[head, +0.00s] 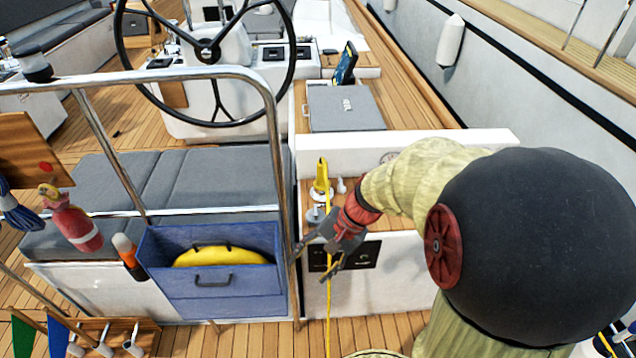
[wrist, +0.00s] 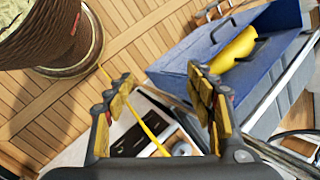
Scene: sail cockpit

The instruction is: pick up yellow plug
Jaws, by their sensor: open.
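The yellow plug (head: 321,176) stands upright on the wooden-topped white ledge in the head view, with a yellow cable running down the ledge's front to the floor. My gripper (head: 318,256) is open, in front of the ledge, lower than the plug and apart from it. In the wrist view, my gripper (wrist: 160,92) shows both fingers spread, with the yellow cable (wrist: 152,137) crossing the gap between them. I cannot tell whether the cable is nearer or farther than the fingertips. The plug itself is not clearly seen in the wrist view.
A blue box (head: 221,303) holding a yellow item (head: 220,256) hangs left of my gripper; the box also shows in the wrist view (wrist: 185,72). A metal rail (head: 283,170) stands close by on the left. A black panel (head: 362,255) is on the ledge's front.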

